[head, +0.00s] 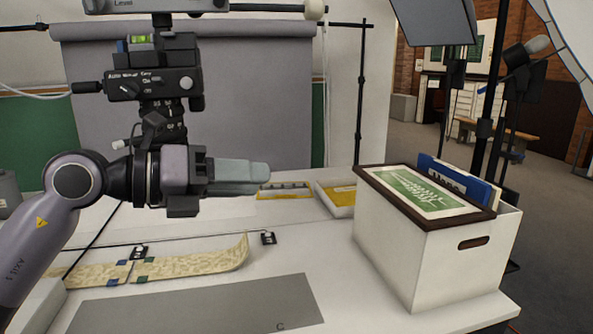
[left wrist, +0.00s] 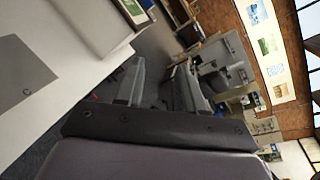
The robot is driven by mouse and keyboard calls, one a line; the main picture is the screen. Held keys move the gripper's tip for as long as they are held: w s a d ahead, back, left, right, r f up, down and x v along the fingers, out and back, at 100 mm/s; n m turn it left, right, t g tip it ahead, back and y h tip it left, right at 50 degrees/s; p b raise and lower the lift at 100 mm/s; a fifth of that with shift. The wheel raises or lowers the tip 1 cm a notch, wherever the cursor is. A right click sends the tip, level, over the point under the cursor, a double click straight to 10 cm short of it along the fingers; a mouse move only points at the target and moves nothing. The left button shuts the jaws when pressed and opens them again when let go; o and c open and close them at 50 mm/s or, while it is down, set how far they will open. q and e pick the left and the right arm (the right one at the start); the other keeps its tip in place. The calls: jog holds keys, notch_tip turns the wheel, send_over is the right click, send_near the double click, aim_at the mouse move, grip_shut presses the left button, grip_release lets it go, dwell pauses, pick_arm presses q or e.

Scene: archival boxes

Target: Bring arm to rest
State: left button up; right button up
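My left gripper (head: 258,175) is raised above the white table in the head view, level and pointing to the right. In the left wrist view its two fingers (left wrist: 158,80) stand apart with nothing between them, so it is open and empty. It touches nothing that I can see. My right gripper is in neither view.
A grey mat (head: 200,308), a patterned strip (head: 190,264) and yellow-topped trays (head: 340,197) lie on the table. A camera on a stand (head: 155,75) rises behind my arm.

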pick_arm(q)
jog(key=s+a+f+n+t+y, duration=0.1)
jog(key=a+f+n+t+y, duration=0.2)
jog(key=f+n, duration=0.65)
jog(key=s+a+f+n+t+y+p, duration=0.1)
jog(key=a+f+n+t+y, duration=0.15)
jog(key=f+n+t, duration=0.45)
jog(key=s+a+f+n+t+y, duration=0.1)
jog(key=s+a+f+n+t, duration=0.15)
jog(key=f+n, duration=0.85)
jog(key=s+a+f+n+g+y, duration=0.2)
jog(key=s+f+n+g+y, duration=0.1)
jog(key=s+f, duration=0.5)
jog(key=s+a+f+n+g+y, duration=0.3)
jog(key=s+f+n+g, duration=0.3)
jog(key=f, duration=0.6)
jog(key=s+n, duration=0.2)
jog(key=shift+s+f+p, duration=0.3)
jog(key=shift+s+f, duration=0.05)
